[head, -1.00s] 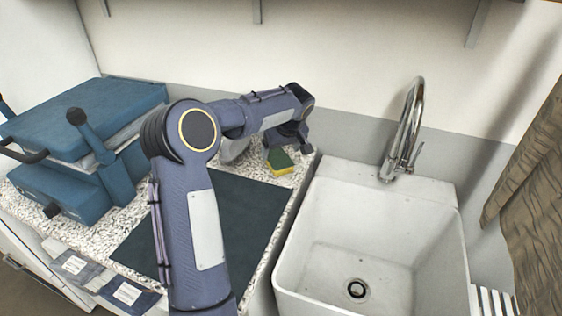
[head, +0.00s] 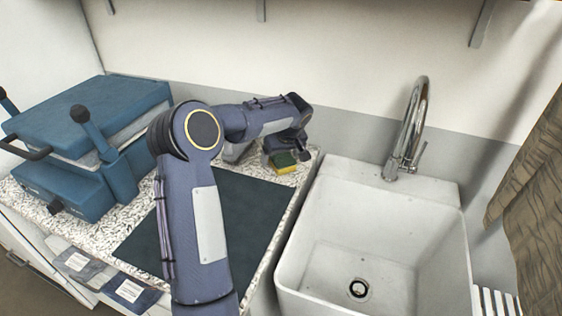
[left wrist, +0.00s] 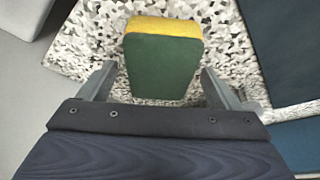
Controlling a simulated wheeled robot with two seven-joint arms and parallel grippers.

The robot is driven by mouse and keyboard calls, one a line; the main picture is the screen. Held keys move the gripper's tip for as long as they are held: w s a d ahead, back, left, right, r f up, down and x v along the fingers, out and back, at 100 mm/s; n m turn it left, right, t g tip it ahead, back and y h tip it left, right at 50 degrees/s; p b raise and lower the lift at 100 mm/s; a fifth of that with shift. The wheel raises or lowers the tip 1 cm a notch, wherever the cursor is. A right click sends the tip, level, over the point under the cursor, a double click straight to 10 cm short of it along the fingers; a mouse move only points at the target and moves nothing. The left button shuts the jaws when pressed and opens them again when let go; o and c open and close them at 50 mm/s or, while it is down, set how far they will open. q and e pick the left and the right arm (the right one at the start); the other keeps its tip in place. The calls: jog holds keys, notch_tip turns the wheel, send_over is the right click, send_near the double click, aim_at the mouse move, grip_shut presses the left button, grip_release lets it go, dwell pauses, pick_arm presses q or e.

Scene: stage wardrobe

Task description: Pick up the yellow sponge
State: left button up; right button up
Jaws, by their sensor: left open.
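The yellow sponge (head: 285,168) has a dark green top face. It lies on the speckled counter near the sink's back left corner. In the left wrist view the sponge (left wrist: 162,62) sits between the fingers, its green face towards the camera and its yellow edge at the far side. My left gripper (left wrist: 160,82) is open, with one finger on each side of the sponge and a gap to each. In the head view my left gripper (head: 287,150) is just above the sponge and partly hides it. My right gripper is not in view.
A white sink (head: 370,235) with a chrome tap (head: 408,130) is to the right of the sponge. A dark mat (head: 255,205) covers the counter in front. A blue press (head: 90,140) stands at the left. A brown curtain (head: 525,180) hangs at the far right.

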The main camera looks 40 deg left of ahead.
pick_arm(q)
jog(key=shift+f, duration=0.1)
dwell(0.3)
jog(key=c, duration=1.1)
jog(key=shift+c, duration=0.2)
jog(key=shift+r+p, duration=0.35)
jog(key=shift+p, duration=0.1)
jog(key=shift+r, duration=0.35)
jog(key=v, duration=0.2)
jog(key=s+b+v, duration=0.1)
jog(key=v, duration=0.5)
jog(key=shift+s+f, duration=0.1)
jog(key=shift+s, duration=0.25)
jog(key=s+d+r+b, duration=0.2)
jog(key=s+d+r, duration=0.3)
jog(key=s+d, duration=0.1)
jog(key=shift+s+d, duration=0.2)
jog(key=shift+s, duration=0.6)
